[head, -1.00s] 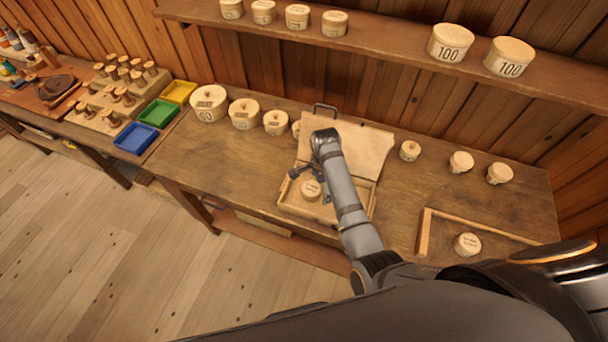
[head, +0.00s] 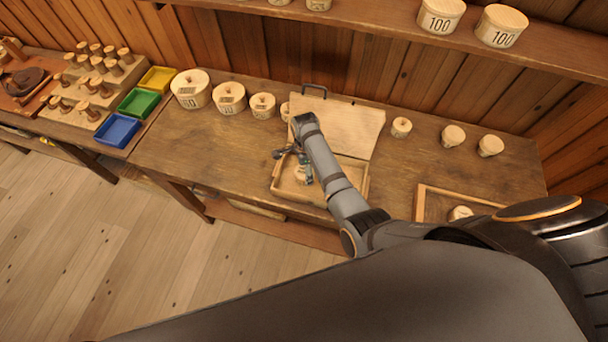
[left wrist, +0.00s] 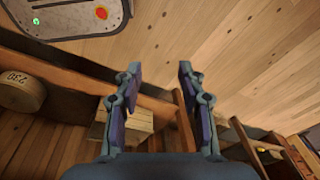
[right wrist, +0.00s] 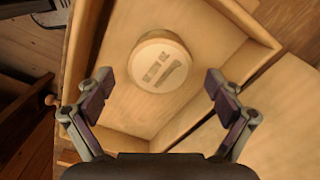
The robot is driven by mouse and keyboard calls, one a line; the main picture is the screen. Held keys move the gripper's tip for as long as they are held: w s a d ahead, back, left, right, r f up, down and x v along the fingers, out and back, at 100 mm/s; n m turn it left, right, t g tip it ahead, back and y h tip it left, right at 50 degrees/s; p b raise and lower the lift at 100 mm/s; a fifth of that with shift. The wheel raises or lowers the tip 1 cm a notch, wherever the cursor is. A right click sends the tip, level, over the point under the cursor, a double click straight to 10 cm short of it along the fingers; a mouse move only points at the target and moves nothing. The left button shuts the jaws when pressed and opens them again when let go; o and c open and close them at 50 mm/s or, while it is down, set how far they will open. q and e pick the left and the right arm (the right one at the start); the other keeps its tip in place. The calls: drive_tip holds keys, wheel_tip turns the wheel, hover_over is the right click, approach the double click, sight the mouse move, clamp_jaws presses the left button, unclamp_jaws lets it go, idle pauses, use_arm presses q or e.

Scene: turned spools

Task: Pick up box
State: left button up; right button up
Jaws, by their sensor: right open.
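A round, pale wooden box (right wrist: 160,62) with dark markings on its lid lies inside an open wooden case. In the head view the box (head: 302,175) is partly covered by my right gripper (head: 293,160). The case (head: 333,203) stands on the bench with its lid (head: 345,125) folded back. In the right wrist view my right gripper (right wrist: 159,82) is open, with one finger to each side of the box and gaps between. My left gripper (left wrist: 160,72) is open and empty, seen only in its own wrist view, above the floor.
Several round boxes (head: 190,90) stand along the back of the bench, and more (head: 453,136) right of the case. A framed tray (head: 419,205) holds one at the right. Coloured trays (head: 117,130) sit at the left. A shelf (head: 370,20) runs above.

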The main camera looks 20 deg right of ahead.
wheel_tip(320, 180, down, 4)
drive_tip(key=b, duration=0.2)
drive_tip(key=shift+d+r+b, duration=0.1)
drive_tip(key=shift+r+b, duration=0.15)
drive_tip(key=shift+b, duration=0.1)
drive_tip(key=shift+r, duration=0.15)
drive_tip(key=shift+s, duration=0.1)
drive_tip(key=c, duration=0.7)
use_arm(q)
drive_tip(key=f, duration=0.1)
drive_tip(key=s+f, duration=0.1)
drive_tip(key=f, duration=0.2)
drive_tip(key=shift+s, duration=0.4)
use_arm(e)
drive_tip(key=c, duration=0.5)
use_arm(q)
drive_tip(key=shift+r, duration=0.1)
